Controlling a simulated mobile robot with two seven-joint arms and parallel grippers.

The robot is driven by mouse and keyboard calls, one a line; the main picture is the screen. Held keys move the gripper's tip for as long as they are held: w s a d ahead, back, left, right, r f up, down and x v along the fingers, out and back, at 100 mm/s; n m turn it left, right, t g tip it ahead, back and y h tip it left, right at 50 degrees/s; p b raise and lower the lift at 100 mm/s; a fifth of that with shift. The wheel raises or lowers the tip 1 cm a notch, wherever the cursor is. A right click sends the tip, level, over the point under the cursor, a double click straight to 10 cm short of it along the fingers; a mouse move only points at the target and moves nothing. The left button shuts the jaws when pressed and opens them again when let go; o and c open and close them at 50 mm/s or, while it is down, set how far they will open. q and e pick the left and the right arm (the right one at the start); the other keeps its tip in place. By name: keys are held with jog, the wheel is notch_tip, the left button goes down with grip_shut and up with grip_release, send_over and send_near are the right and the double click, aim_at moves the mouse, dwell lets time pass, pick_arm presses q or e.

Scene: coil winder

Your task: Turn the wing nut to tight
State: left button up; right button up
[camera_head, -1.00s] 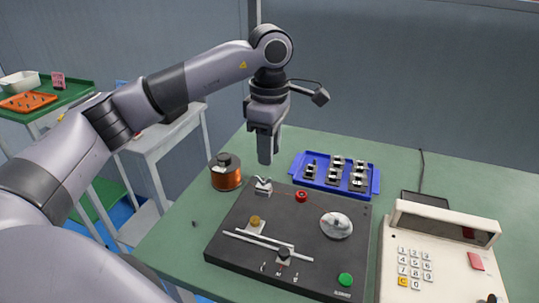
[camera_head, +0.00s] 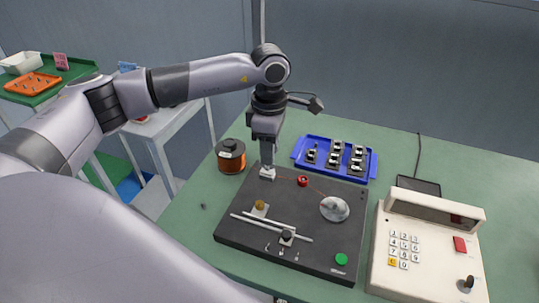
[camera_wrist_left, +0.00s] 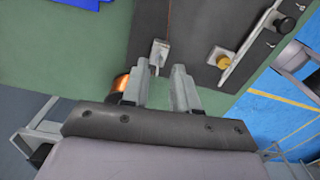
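The dark winder base (camera_head: 235,227) lies on the green table. At its back left corner stands a small pale metal block (camera_head: 267,173); a wing-shaped top showed on it earlier, which I take for the wing nut. My left gripper (camera_head: 267,163) points down right at this block and hides its top. In the left wrist view the block (camera_wrist_left: 158,50) shows just beyond the fingertips, between their lines. The fingers of my left gripper (camera_wrist_left: 162,70) are apart with nothing between them. I cannot tell whether they touch the nut. My right gripper is not in view.
A copper wire spool (camera_head: 231,158) stands close left of the block. A red ring (camera_head: 303,181), a silver disc (camera_head: 334,208), a brass knob (camera_head: 260,205) and a green button (camera_head: 341,259) sit on the base. A blue tray (camera_head: 325,172) lies behind, a keypad unit (camera_head: 430,225) right.

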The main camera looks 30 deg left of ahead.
pick_arm(q)
jog(key=shift+f, duration=1.7)
grip_shut()
jog(key=shift+m, duration=0.5)
jog(key=shift+b, duration=0.3)
grip_release()
jog(key=shift+r, duration=0.1)
jog(key=shift+r, duration=0.1)
